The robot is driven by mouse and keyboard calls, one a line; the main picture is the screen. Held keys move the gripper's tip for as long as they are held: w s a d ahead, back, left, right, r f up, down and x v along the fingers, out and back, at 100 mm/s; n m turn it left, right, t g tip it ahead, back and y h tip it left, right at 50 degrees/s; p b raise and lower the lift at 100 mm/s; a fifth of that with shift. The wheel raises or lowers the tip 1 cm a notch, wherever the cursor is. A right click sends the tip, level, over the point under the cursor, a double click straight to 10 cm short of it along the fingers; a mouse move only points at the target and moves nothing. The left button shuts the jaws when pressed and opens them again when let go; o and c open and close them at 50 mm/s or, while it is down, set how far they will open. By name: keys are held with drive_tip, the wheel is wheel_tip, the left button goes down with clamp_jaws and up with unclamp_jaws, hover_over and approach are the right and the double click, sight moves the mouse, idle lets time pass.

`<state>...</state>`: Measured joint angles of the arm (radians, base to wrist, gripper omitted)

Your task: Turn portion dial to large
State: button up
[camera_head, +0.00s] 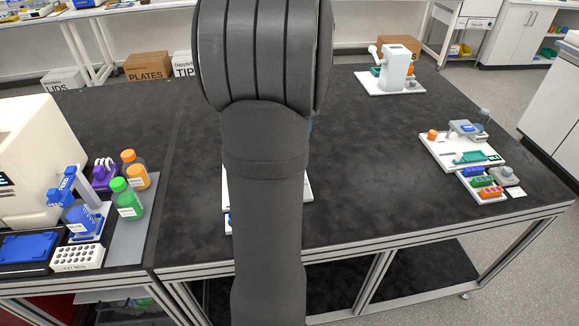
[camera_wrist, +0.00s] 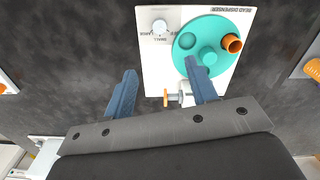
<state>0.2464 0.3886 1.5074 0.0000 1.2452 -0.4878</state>
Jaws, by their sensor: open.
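The portion dial (camera_wrist: 159,27) is a small white knob on the white panel of the bead dispenser (camera_wrist: 150,62). Lettering by it, upside down in the wrist view, includes SMALL and LARGE; which mark the dial points to is too small to tell. A round teal part (camera_wrist: 203,42) with an orange cup (camera_wrist: 232,44) sits beside the dial. My gripper (camera_wrist: 160,66) is open and empty, its blue fingers over the panel side nearer me, apart from the dial. In the head view my arm hides the gripper and most of a white base (camera_head: 305,188).
Bottles (camera_head: 129,198) and a white rack (camera_head: 77,257) stand at the left. A white station (camera_head: 460,150) and a tray of coloured blocks (camera_head: 484,184) stand at the right. Another white device (camera_head: 394,72) is at the back. The dark table between them is clear.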

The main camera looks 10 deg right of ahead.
wheel_tip(320, 180, down, 19)
drive_tip(key=n, duration=0.8)
drive_tip(key=shift+r, duration=0.1)
drive_tip(key=shift+c, duration=0.2)
drive_tip(key=c, duration=0.9)
